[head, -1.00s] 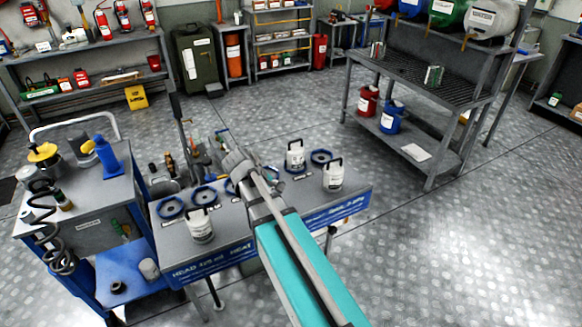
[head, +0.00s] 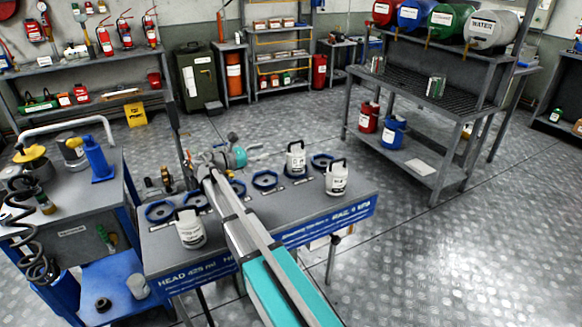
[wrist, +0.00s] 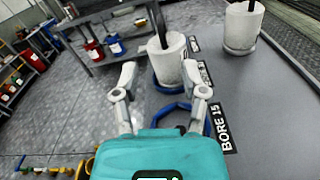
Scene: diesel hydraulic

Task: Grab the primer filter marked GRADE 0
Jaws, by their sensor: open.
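Three white canister filters with black handles stand upright on the grey bench (head: 255,222): one at the front left (head: 189,229), one at the back (head: 296,160), one at the right (head: 337,180). Their label text is too small to read, so I cannot tell which is GRADE 0. In the wrist view, one white filter (wrist: 168,62) stands just beyond my gripper (wrist: 160,78), and another (wrist: 242,25) is farther right. My gripper is open, with nothing held between its fingers. A blue ring (wrist: 205,120) lies partly hidden under the right finger.
Several blue rings (head: 265,180) lie along the bench, one beside a BORE 15 label (wrist: 226,128). Open floor (head: 430,255) lies to the right, before a metal rack (head: 420,82).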

